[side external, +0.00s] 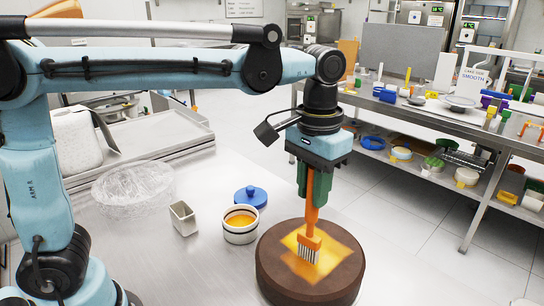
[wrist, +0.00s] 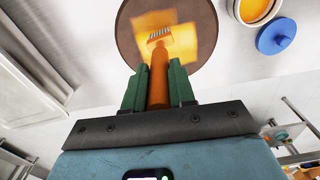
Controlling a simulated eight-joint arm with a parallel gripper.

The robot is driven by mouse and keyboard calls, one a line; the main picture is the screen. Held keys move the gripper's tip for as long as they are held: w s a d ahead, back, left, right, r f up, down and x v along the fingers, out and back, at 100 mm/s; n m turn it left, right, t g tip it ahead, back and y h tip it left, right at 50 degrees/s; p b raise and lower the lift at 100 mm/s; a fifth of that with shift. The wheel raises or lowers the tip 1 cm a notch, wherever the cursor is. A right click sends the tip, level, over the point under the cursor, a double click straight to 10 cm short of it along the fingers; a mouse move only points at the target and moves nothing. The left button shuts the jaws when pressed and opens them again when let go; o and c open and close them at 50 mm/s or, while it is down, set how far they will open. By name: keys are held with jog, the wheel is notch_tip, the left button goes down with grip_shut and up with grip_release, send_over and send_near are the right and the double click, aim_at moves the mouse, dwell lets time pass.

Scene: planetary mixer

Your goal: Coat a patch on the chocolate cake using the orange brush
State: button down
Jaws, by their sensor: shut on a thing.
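The chocolate cake (side external: 275,274) is a round brown disc at the front of the steel table. An orange-yellow coated patch (side external: 338,250) covers part of its top; it also shows in the wrist view (wrist: 183,42). My gripper (side external: 317,176) is shut on the handle of the orange brush (side external: 311,215), above the cake. The brush is nearly upright with its bristles down at the patch, seemingly touching it. In the wrist view the green fingers of my gripper (wrist: 158,90) clasp the orange brush (wrist: 158,68) from both sides.
A white pot (side external: 240,234) of orange glaze stands left of the cake, with a blue lid (side external: 251,196) behind it. A small pale rectangular container (side external: 183,218) and a clear crumpled wrap (side external: 133,188) lie farther left. A paper roll (side external: 76,140) and metal trays (side external: 150,135) are behind.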

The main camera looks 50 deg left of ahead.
jog(key=shift+a, duration=3.55)
jog(key=shift+s+d, duration=0.7)
jog(key=shift+d, duration=5.05)
notch_tip(320, 180, up, 8)
jog(key=shift+d, duration=0.3)
